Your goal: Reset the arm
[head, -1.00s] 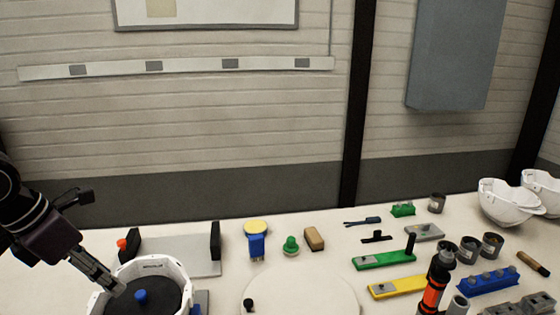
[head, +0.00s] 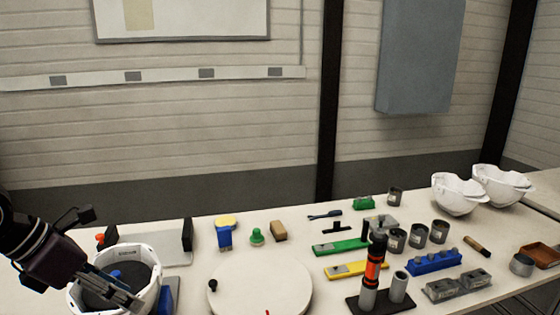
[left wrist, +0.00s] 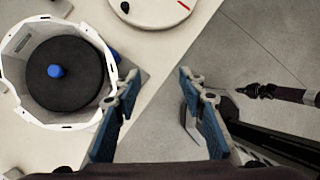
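My left gripper (head: 132,299) comes in from the left in the head view, its fingers in front of a white helmet shell (head: 152,262). In the left wrist view the gripper (left wrist: 158,78) has its two blue-padded fingers spread apart with nothing between them. The same shell (left wrist: 20,88) lies left of the fingers, around a black round block (left wrist: 85,78) with a blue knob (left wrist: 56,71). The left finger looks close to the shell's edge; I cannot tell if they touch. A dark jointed part at the right edge may be my right gripper (left wrist: 250,90); its fingers are unclear.
A round white turntable (head: 260,290) lies right of the shell. Beyond it stand a black and orange tool (head: 373,265), green (head: 340,246) and yellow (head: 355,269) fixtures, and several cups. Two white shells (head: 459,195) stand at the far right. Floor shows past the table edge.

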